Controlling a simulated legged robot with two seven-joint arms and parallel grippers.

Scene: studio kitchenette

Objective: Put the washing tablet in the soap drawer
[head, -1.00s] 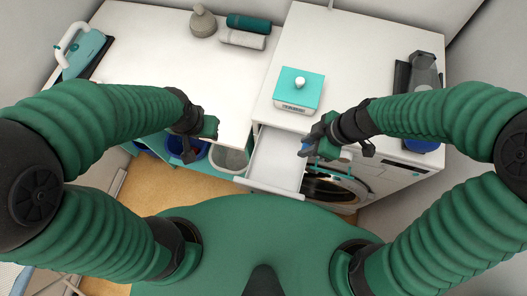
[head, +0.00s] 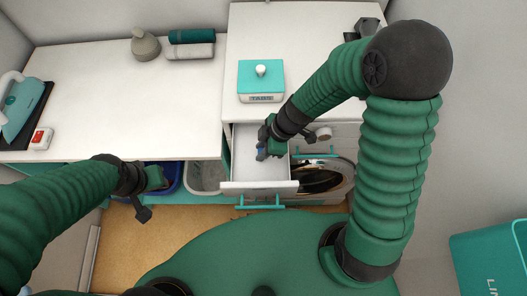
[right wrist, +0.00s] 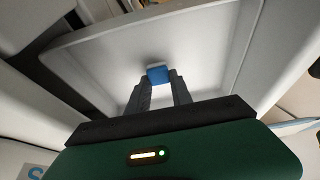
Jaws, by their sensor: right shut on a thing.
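The open soap drawer (head: 248,172) is white and sticks out from the front of the washing machine cabinet. In the right wrist view its pale inside and rim (right wrist: 110,40) fill the upper middle. How far the tablet is above the drawer floor I cannot tell. My left gripper (head: 157,184) is by the blue bin below the counter's front edge; its fingers are too small to read.
A teal box with a white knob (head: 261,80) stands on the cabinet top behind the drawer. The washing machine door (head: 325,178) is right of the drawer. An iron (head: 20,105), a grey bottle (head: 144,44) and rolled towels (head: 191,44) stand on the left counter.

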